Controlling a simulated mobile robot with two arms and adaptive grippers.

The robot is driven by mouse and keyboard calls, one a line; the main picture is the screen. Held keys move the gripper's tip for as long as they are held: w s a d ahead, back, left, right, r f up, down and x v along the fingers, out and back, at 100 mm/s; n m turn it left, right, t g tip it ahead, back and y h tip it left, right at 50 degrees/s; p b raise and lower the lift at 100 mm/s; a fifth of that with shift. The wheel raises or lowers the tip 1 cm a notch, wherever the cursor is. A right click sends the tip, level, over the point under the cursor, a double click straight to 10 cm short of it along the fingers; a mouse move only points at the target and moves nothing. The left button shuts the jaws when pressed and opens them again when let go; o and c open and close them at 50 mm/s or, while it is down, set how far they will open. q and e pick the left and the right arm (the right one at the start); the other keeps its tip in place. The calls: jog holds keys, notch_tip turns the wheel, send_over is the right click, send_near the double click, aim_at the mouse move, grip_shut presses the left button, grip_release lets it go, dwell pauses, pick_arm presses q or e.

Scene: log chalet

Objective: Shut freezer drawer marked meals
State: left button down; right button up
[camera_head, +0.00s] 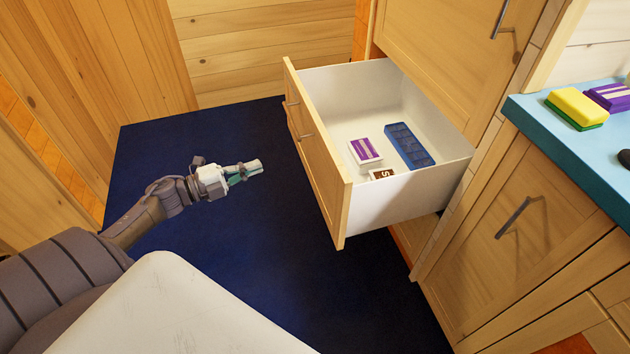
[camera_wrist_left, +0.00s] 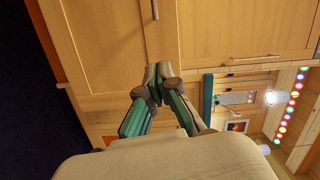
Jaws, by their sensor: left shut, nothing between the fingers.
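An open drawer (camera_head: 340,185) with a wooden front and white inside is pulled far out of the wooden cabinet in the head view. It holds a purple-and-white box (camera_head: 365,151), a blue tray with compartments (camera_head: 409,146) and a small brown-and-white card (camera_head: 382,174). I cannot read a "meals" mark on its front. My left gripper (camera_head: 254,168) is shut and empty, a short way left of the drawer front and apart from it. In the left wrist view its fingers (camera_wrist_left: 155,82) meet in front of wooden panels. My right gripper is not in view.
A blue-green counter (camera_head: 540,110) at the right bears a yellow-and-green sponge (camera_head: 577,108) and a purple box (camera_head: 608,96). A cabinet door with a handle (camera_head: 513,217) is below it. The dark blue floor (camera_head: 215,130) left of the drawer is clear.

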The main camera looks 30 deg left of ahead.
aim_at(326, 149)
pick_arm(q)
jog(key=w+d+r+m+h+b, duration=0.1)
jog(key=w+d, duration=0.2)
jog(key=w+d+m+g+h, duration=0.1)
jog(key=w+d, duration=0.3)
jog(key=w+d+r+m+h+b, duration=0.1)
jog(key=w+d+m, duration=0.1)
jog(key=w+d, duration=0.2)
jog(key=shift+d+r+g+b, duration=0.25)
jog(key=shift+r+g+b, duration=0.05)
jog(key=shift+g, duration=0.1)
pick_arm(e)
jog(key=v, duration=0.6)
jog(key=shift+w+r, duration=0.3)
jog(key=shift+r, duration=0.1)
